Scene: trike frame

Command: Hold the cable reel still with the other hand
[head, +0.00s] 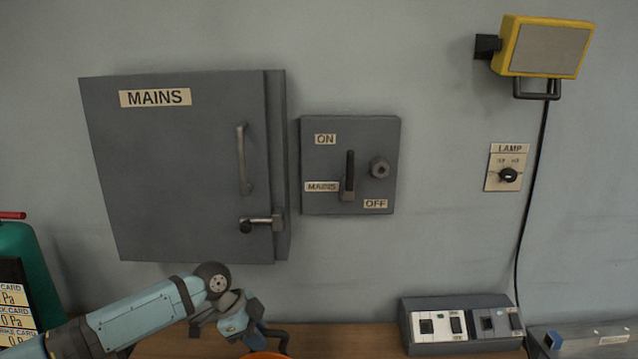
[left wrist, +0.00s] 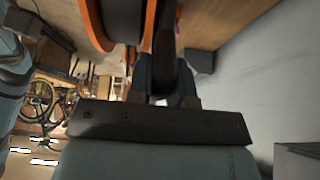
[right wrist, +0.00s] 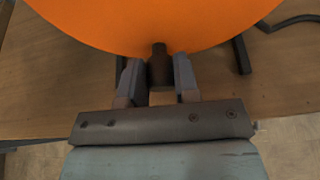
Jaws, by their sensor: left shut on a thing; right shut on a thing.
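The cable reel shows as an orange edge (head: 264,355) at the bottom of the head view, mostly cut off. Its orange rim also shows at the top left of the left wrist view (left wrist: 92,22), and its orange disc fills the top of the right wrist view (right wrist: 155,20). My left gripper (head: 258,328) is at the reel's upper side, shut on a dark bar of the reel, seen between its fingers in the left wrist view (left wrist: 165,70). My right gripper (right wrist: 159,80) is shut on a dark knob (right wrist: 159,62) in front of the orange disc.
The reel is by a wooden bench (head: 350,340) against the wall. A grey switch box (head: 462,322) stands on it to the right. A green cylinder (head: 22,262) with cards is at the far left. A mains cabinet (head: 175,170) and switch (head: 350,165) are on the wall.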

